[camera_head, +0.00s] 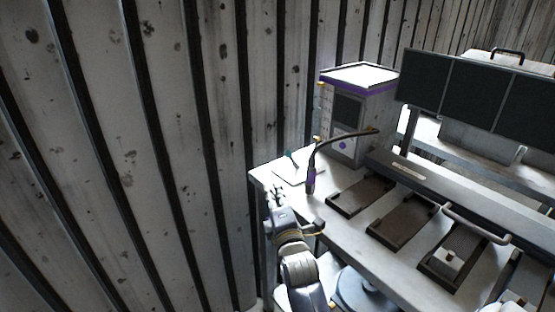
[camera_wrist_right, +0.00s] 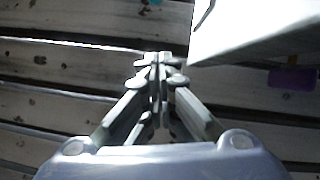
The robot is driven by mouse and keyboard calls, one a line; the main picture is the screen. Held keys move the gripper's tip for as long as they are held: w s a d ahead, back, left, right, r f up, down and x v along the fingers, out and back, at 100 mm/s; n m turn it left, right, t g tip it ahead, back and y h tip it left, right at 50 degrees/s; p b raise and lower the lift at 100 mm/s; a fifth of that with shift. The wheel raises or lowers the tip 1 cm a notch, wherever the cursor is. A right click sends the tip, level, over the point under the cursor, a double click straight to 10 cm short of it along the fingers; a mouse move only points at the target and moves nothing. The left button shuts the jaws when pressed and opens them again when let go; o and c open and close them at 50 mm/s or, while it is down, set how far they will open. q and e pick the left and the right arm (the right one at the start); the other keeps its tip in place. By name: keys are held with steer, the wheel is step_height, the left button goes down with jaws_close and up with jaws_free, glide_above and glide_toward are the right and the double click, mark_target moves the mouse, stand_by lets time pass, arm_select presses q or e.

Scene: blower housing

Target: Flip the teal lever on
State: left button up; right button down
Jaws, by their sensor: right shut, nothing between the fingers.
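The teal lever (camera_head: 290,156) shows as a small teal piece by a light plate at the table's far left corner, near the wall. Its exact position, on or off, is too small to tell. A bit of teal (camera_wrist_right: 155,2) also shows at the top edge of the right wrist view. My right gripper (camera_head: 276,191) is by the left edge of the table, on the near side of the lever and apart from it. In the right wrist view its fingertips (camera_wrist_right: 160,60) are together and empty. My left gripper is not in view.
A white table (camera_head: 350,228) carries dark trays (camera_head: 360,195). A purple-handled tool with a curved cable (camera_head: 311,180) stands right of my gripper. A boxy machine (camera_head: 352,120) and dark screens (camera_head: 470,90) stand behind. A plank wall (camera_head: 150,150) fills the left.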

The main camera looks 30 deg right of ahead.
mark_target(292, 159)
steer(key=x, duration=1)
steer(key=shift+r+p, duration=0.1)
steer(key=shift+p, duration=0.2)
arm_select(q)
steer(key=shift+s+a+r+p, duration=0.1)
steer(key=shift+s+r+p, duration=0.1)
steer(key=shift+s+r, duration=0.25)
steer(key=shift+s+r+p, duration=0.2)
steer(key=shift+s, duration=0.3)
arm_select(e)
steer(key=shift+s+d+r, duration=0.15)
steer(key=shift+d, duration=0.8)
steer(key=shift+s+d+r, duration=0.15)
steer(key=shift+d, duration=0.8)
